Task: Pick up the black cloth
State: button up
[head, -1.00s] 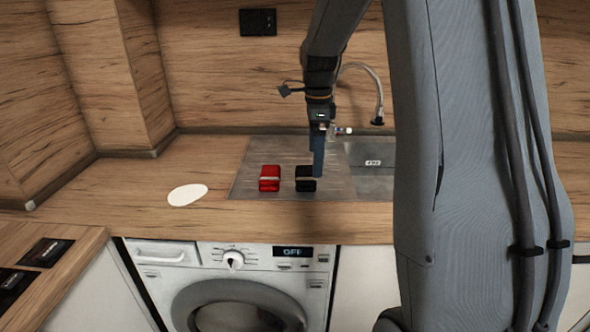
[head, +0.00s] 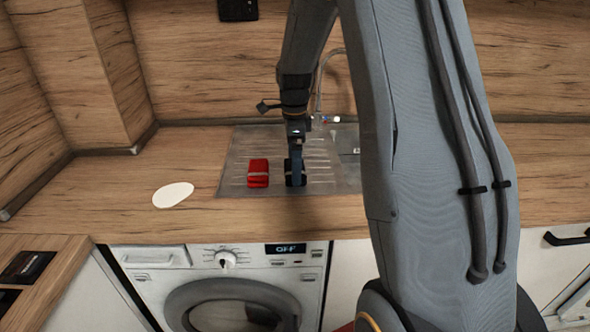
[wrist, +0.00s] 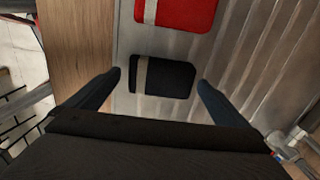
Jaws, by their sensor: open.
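The black cloth (wrist: 170,78) is a folded bundle with a pale band near its left end. It lies on the metal drainboard, and in the head view (head: 288,172) my gripper partly hides it. My gripper (wrist: 158,80) is open, with one finger to the left and one to the right of the cloth in the wrist view. The fingertips reach about level with the cloth, with a gap on each side. In the head view my gripper (head: 297,180) points down at the cloth. I cannot tell its exact height above the drainboard.
The ridged drainboard (head: 236,165) adjoins the sink. A white disc (head: 173,195) lies on the wooden counter (head: 110,190). A faucet stands behind.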

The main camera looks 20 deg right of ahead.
jog(key=shift+f, duration=0.15)
jog(key=c, duration=0.9)
jog(key=shift+c, duration=0.2)
notch_tip(320, 180, up, 10)
jog(key=b, duration=0.2)
jog(key=o, duration=0.4)
jog(key=c, duration=0.3)
